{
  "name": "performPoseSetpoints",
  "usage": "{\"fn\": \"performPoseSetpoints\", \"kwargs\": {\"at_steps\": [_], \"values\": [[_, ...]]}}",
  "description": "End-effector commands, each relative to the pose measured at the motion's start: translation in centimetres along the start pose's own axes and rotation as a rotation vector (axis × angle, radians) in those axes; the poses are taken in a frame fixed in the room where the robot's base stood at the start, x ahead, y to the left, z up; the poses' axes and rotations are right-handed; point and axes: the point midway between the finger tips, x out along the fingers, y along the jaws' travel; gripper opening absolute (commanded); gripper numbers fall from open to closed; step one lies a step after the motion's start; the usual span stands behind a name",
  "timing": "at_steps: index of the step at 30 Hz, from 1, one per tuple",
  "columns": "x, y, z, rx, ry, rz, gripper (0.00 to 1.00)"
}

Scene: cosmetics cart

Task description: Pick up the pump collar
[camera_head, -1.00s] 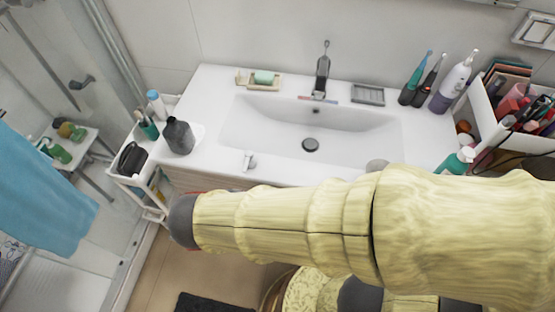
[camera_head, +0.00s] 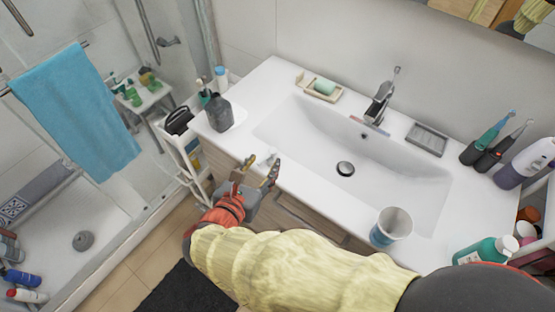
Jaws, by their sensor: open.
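The pump collar (camera_head: 264,168) looks like a small white piece on the front edge of the white counter, left of the basin. It is partly hidden by my gripper (camera_head: 262,163). My gripper is open, its two fingers pointing toward the counter, one on either side of the white piece as seen from here. I cannot tell whether the fingers touch it or how far above the counter they are.
A dark grey bottle (camera_head: 219,112) stands on the counter left of my gripper. A cup (camera_head: 392,227) stands at the basin's front right, near my arm. A soap dish (camera_head: 320,90) and the faucet (camera_head: 381,98) are at the back. A white cart (camera_head: 187,150) stands at the left.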

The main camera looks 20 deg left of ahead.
Motion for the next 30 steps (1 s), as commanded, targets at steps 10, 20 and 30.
{"fn": "performPoseSetpoints", "kwargs": {"at_steps": [10, 20, 30], "values": [[3.5, -0.1, -0.5, -0.002, 0.002, -0.003, 0.42], [7.5, -0.2, -0.6, -0.001, 0.003, -0.004, 0.42], [7.6, -0.1, -0.5, -0.002, 0.003, -0.001, 0.38]]}}
